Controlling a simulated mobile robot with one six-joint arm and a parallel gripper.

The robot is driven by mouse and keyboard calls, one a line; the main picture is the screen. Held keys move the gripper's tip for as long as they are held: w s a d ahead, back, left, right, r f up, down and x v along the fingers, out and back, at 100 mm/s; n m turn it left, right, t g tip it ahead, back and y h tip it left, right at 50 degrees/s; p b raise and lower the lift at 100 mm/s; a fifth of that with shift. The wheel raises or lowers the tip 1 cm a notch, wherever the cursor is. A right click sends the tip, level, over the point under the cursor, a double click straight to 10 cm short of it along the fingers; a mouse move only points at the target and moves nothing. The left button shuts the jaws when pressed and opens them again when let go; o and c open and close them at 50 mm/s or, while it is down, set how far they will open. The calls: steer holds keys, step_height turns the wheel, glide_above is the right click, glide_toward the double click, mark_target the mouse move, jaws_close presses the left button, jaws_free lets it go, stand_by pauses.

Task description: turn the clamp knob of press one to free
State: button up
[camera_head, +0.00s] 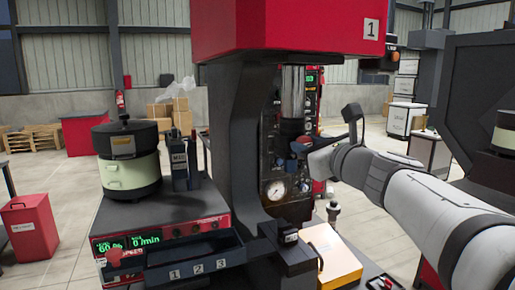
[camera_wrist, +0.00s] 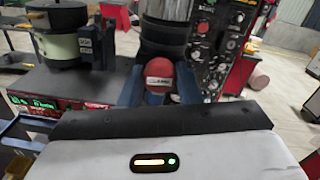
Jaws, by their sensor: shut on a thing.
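Press one has a red head (camera_head: 290,28) with a "1" plate and a dark column (camera_head: 232,150). The clamp knob is a round red knob with a small white label (camera_wrist: 160,76); the label is too small to read. In the wrist view, my gripper (camera_wrist: 160,92) has a finger on each side of the knob and is shut on it. In the head view, my gripper (camera_head: 303,148) reaches in from the right to the knob, beside the press ram (camera_head: 292,92). The fingertips are partly hidden there.
A bowl feeder (camera_head: 128,165) stands on a control box with a green display (camera_head: 130,243) at left. A numbered tray (camera_head: 195,262) and a yellow-topped box (camera_head: 332,258) lie below. A control panel (camera_wrist: 222,35) stands behind the knob at right in the wrist view.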

steer(key=shift+f+n+h+b, duration=0.1)
steer(key=shift+n+h+b, duration=0.3)
steer(key=shift+n+b, duration=8.1)
steer(key=o, duration=1)
steer(key=shift+c, duration=0.2)
steer(key=b+v, duration=0.2)
steer(key=v, duration=0.5)
steer(key=shift+s+b, duration=0.35)
steer(key=shift+s, duration=0.05)
steer(key=shift+d, duration=0.1)
